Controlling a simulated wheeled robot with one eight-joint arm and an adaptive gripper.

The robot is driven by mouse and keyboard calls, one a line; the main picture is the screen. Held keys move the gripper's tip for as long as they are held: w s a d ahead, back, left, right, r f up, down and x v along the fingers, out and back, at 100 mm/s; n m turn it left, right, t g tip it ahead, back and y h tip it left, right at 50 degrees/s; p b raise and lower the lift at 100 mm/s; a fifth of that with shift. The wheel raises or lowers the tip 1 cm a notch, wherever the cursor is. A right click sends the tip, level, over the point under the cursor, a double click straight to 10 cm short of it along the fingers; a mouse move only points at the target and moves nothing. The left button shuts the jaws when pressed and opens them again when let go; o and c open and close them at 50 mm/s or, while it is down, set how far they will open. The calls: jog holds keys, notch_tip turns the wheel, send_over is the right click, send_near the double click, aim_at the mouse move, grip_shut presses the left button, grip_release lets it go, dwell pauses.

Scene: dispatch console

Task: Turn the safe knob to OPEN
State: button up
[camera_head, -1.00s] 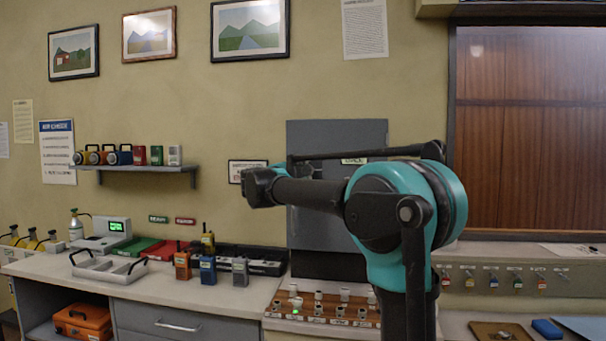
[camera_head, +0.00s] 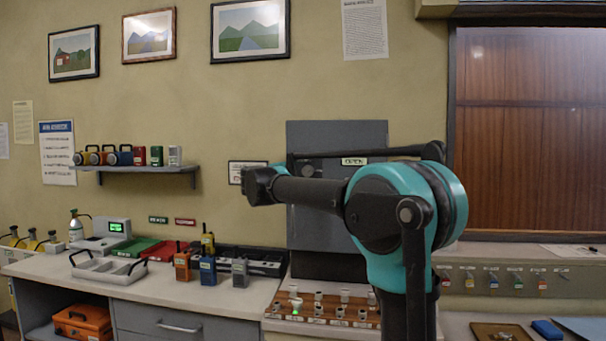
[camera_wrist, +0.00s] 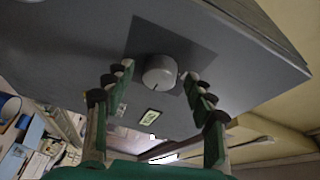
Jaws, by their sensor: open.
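The safe is a dark grey box (camera_head: 337,139) on the wall behind my arm in the head view. In the head view my gripper is mostly hidden.
Below the safe is a wooden panel (camera_head: 330,312) with several knobs. Several radios stand on the left counter (camera_head: 150,285) beside a grey tray (camera_head: 108,269). A shelf (camera_head: 150,169) hangs at left. A wooden shutter (camera_head: 530,120) fills the right.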

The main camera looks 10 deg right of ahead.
jog(key=v, duration=1.2)
jog(key=w+a+f+n+t+y, duration=0.25)
jog(key=f+n+t+y, duration=0.35)
jog(key=n+y, duration=0.7)
jog(key=s+f+n+g+y, duration=0.25)
jog(key=s+f+n, duration=0.25)
jog(key=f, duration=0.5)
jog(key=s+f+n+g+y, duration=0.2)
jog(key=s+f+n+g, duration=0.15)
jog(key=f, duration=0.55)
jog(key=s+d+f+n+g+h, duration=0.1)
jog(key=s+d+f+g+h, duration=0.2)
jog(key=s+f, duration=1)
jog(key=s+d+f+n+g+h, duration=0.1)
jog(key=s+d+f+g+h, duration=0.2)
jog(key=s+d+f, duration=0.9)
notch_tip(320, 180, down, 3)
jog(key=s+g, duration=0.1)
jog(key=g, duration=0.2)
jog(key=shift+s+d+g, duration=0.2)
jog(key=shift+s+g, duration=0.1)
jog(key=shift+g, duration=0.1)
